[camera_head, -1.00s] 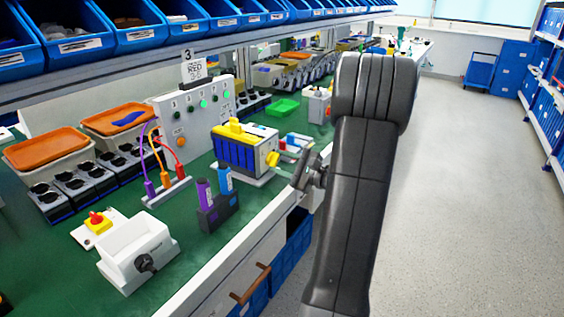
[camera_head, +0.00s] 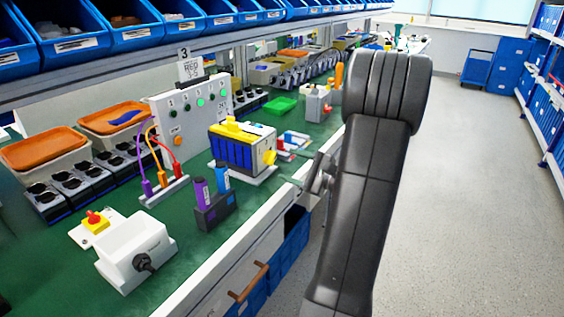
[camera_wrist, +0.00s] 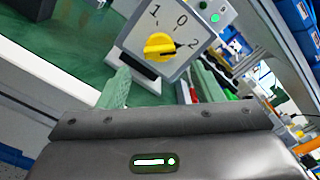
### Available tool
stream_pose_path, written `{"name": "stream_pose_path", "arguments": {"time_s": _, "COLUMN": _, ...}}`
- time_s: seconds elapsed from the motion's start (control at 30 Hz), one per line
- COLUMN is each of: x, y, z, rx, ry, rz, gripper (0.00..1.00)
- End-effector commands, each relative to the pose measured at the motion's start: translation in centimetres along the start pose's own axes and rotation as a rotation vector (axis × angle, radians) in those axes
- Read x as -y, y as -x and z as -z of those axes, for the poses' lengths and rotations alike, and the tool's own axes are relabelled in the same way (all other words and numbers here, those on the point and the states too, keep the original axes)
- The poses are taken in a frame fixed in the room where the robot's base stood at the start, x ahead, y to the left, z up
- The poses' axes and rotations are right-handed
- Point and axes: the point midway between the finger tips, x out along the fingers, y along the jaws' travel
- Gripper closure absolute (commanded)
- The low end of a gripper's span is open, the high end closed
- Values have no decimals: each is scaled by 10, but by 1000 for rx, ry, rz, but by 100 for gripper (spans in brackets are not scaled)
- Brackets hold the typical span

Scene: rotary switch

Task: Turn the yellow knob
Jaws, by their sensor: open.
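The yellow knob (camera_wrist: 160,46) sits on a pale switch face marked 1, 0 and 2 in the wrist view. A dark mark on its right side lies toward the 2. In the head view the knob (camera_head: 270,157) is on the right side of a blue and yellow box (camera_head: 241,147) on the bench. My gripper (camera_wrist: 161,68) is open, its two green-looking fingers spread below the knob in the wrist view, with nothing between them. In the head view my gripper (camera_head: 318,178) is right of the knob, apart from it and partly hidden by my arm.
The green bench (camera_head: 180,255) holds purple and blue cylinders (camera_head: 212,190) in a dark holder, a white box with a black knob (camera_head: 143,262), a red and yellow button (camera_head: 95,220) and a control panel (camera_head: 190,115). Blue bins hang above. The floor at right is clear.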

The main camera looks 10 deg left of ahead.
Motion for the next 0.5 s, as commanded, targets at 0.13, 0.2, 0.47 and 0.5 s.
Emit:
{"name": "stream_pose_path", "arguments": {"time_s": 0.13, "x": 1, "y": 36, "z": 0, "rx": -4, "ry": 0, "rz": 3, "gripper": 40}}
{"name": "stream_pose_path", "arguments": {"time_s": 0.2, "x": 1, "y": 50, "z": 0, "rx": -3, "ry": 0, "rz": 3, "gripper": 40}}
{"name": "stream_pose_path", "arguments": {"time_s": 0.47, "x": 0, "y": 85, "z": 0, "rx": -1, "ry": -1, "rz": 1, "gripper": 40}}
{"name": "stream_pose_path", "arguments": {"time_s": 0.5, "x": 0, "y": 88, "z": 0, "rx": -1, "ry": -1, "rz": 1, "gripper": 40}}
